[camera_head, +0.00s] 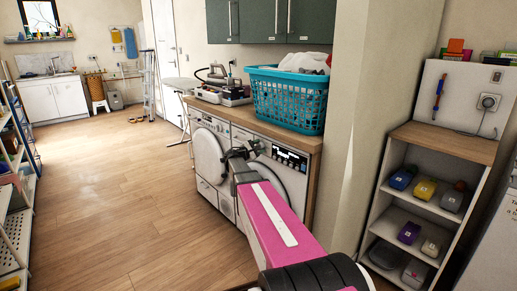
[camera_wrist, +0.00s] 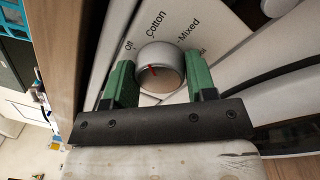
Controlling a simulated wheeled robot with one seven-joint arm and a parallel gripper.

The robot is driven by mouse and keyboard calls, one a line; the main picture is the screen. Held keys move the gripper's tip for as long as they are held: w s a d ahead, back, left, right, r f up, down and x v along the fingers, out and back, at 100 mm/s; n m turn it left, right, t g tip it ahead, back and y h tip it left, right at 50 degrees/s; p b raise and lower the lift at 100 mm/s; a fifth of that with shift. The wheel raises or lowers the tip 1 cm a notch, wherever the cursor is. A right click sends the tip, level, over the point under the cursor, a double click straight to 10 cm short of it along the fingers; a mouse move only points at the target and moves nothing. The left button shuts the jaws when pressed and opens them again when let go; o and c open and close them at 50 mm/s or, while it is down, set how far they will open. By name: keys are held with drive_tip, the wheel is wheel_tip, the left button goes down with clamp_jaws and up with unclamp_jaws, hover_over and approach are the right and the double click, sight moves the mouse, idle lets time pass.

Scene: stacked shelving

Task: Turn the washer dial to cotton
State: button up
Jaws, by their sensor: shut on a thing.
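The washer (camera_head: 297,180) is the right one of two white machines under a wooden counter in the head view. Its round silver dial (camera_wrist: 160,58) shows in the wrist view, with a red pointer mark on its face. The printed labels Off, Cotton and Mixed curve around it. The red mark tilts up and left, toward the Off and Cotton side; I cannot tell exactly which label it meets. My gripper (camera_wrist: 158,66) is shut on the dial, a green finger on each side. In the head view my gripper (camera_head: 252,149) is at the washer's panel and hides the dial.
A blue basket of laundry (camera_head: 290,100) and an iron on its base (camera_head: 222,90) stand on the counter (camera_head: 262,124) above. A pillar (camera_head: 375,120) and a shelf unit (camera_head: 440,140) are to the right. The wooden floor (camera_head: 110,190) at left is clear.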

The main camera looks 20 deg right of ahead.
drive_tip(key=shift+m, duration=0.7)
drive_tip(key=o, duration=0.9)
drive_tip(key=shift+a, duration=0.1)
drive_tip(key=v, duration=1)
drive_tip(key=shift+s+a+f, duration=0.1)
drive_tip(key=shift+s+a, duration=0.1)
drive_tip(key=shift+a, duration=0.1)
